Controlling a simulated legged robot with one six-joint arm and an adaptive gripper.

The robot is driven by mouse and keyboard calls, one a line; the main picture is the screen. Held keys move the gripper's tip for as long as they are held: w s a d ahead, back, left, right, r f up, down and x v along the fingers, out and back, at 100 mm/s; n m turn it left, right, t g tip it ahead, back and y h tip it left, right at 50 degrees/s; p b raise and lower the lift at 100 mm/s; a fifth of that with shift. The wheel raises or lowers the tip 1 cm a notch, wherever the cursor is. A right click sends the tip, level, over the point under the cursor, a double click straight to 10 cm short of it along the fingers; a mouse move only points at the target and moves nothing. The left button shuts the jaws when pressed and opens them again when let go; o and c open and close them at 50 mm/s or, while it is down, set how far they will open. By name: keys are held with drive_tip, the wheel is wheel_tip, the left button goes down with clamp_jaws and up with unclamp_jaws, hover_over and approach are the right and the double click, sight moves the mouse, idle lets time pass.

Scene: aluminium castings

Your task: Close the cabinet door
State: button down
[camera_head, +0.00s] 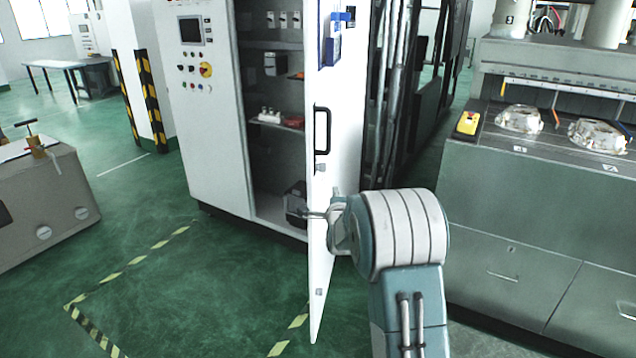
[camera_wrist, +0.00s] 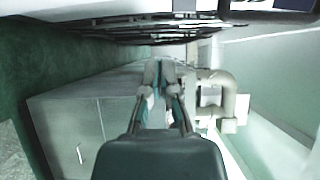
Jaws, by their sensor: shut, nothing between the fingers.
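The white cabinet (camera_head: 209,130) stands left of centre in the head view, its front partly open onto dark shelves. Its white door (camera_head: 322,240) is swung outward and seen nearly edge-on, with a black handle (camera_head: 322,130) at mid height. My gripper (camera_head: 312,214) is at the door below the handle, with my arm on the right side of the door. It overlaps the door in the picture; I cannot tell whether it touches. In the wrist view my gripper (camera_wrist: 162,68) has its fingers together with nothing held.
A grey workbench (camera_head: 500,215) with metal castings (camera_head: 519,119) stands to the right. A grey box-like unit (camera_head: 50,205) is at the left. Green floor (camera_head: 180,290) with yellow-black tape is free in front of the cabinet. Small parts (camera_head: 270,117) lie on a cabinet shelf.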

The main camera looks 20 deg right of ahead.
drive_tip(key=w+a, duration=0.2)
drive_tip(key=w, duration=0.5)
drive_tip(key=shift+w, duration=0.35)
drive_tip(key=shift+a, duration=0.1)
drive_tip(key=shift+w, duration=0.1)
